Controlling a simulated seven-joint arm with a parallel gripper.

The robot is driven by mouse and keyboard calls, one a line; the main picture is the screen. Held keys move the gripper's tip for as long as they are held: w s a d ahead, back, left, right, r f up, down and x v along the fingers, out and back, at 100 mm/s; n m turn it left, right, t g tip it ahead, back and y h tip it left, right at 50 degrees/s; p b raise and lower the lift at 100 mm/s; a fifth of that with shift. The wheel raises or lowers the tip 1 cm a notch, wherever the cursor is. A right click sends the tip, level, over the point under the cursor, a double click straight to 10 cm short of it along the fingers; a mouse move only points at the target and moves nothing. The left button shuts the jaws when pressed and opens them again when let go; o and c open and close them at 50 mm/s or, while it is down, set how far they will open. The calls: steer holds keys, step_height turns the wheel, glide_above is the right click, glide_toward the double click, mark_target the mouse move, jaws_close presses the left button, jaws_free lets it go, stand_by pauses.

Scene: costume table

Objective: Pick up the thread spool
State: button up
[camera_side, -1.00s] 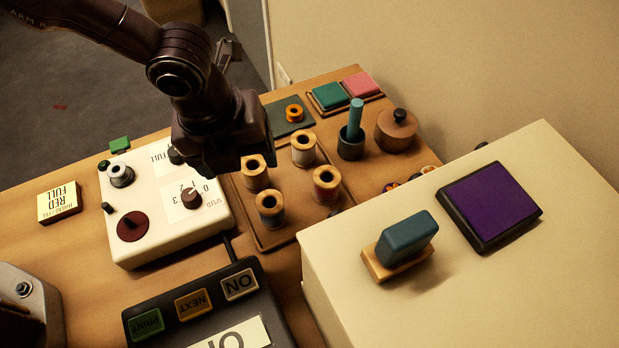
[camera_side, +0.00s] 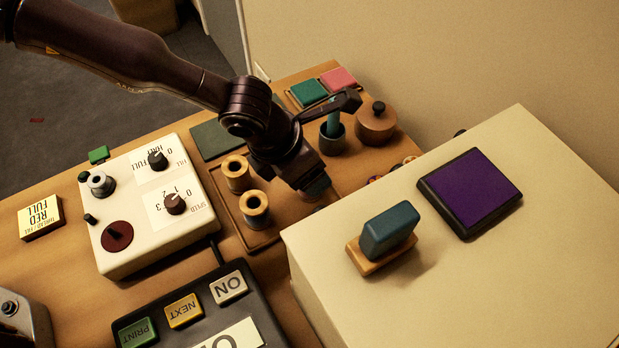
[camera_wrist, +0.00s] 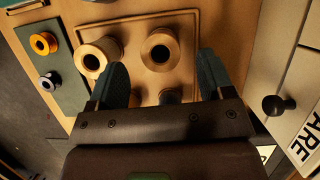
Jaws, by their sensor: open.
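Wooden thread spools stand on a tray (camera_side: 262,240). In the side view I see two of them, one spool (camera_side: 236,172) behind and another spool (camera_side: 254,208) nearer the front. My gripper (camera_side: 316,188) is over the right part of the tray and hides what is there. In the wrist view, the open gripper (camera_wrist: 161,82) points at the tray. One spool (camera_wrist: 98,56) is beyond the left finger, and another spool (camera_wrist: 161,50) is beyond the gap. Darker spool tops (camera_wrist: 170,97) show partly between the fingers, cut off by the gripper body. Nothing is held.
A dark cup (camera_side: 333,140) with a teal stick and a lidded round pot (camera_side: 375,124) stand just behind my gripper. A tall cream box (camera_side: 330,260) rises close to the right. A white control panel (camera_side: 150,215) is left. A green mat (camera_wrist: 65,70) holds an orange spool (camera_wrist: 43,43).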

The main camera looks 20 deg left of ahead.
steer(key=x, duration=0.6)
steer(key=shift+r, duration=0.1)
steer(key=c, duration=1)
